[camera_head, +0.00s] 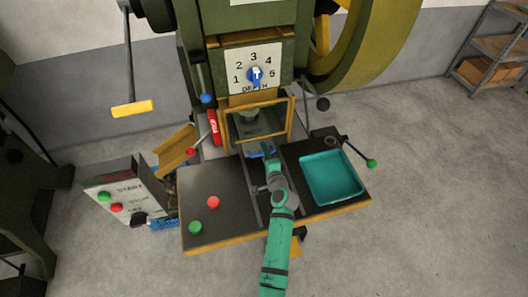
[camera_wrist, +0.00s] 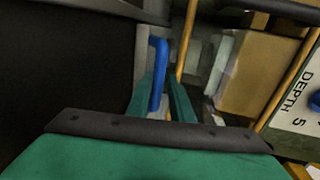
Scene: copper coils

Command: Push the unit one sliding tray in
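The unit is a green press with a tool space (camera_head: 258,122) framed in yellow bars. A blue handle (camera_head: 262,153) is at the front of this space, at the top of the rail between the two dark table plates. The tray's body is hard to make out. My gripper (camera_head: 267,160) is at the handle, its fingers partly hidden by my arm. In the wrist view, the blue handle (camera_wrist: 158,75) stands between my two green fingers (camera_wrist: 164,95), close to the left one. A small gap shows at its right, so the fingers look open around it.
A teal bin (camera_head: 332,195) lies on the right plate. Red (camera_head: 213,202) and green (camera_head: 195,227) buttons are on the left plate. A lever with a green knob (camera_head: 371,163) sticks out at right. A depth dial (camera_head: 255,75) is above. A control box (camera_head: 127,190) stands at left.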

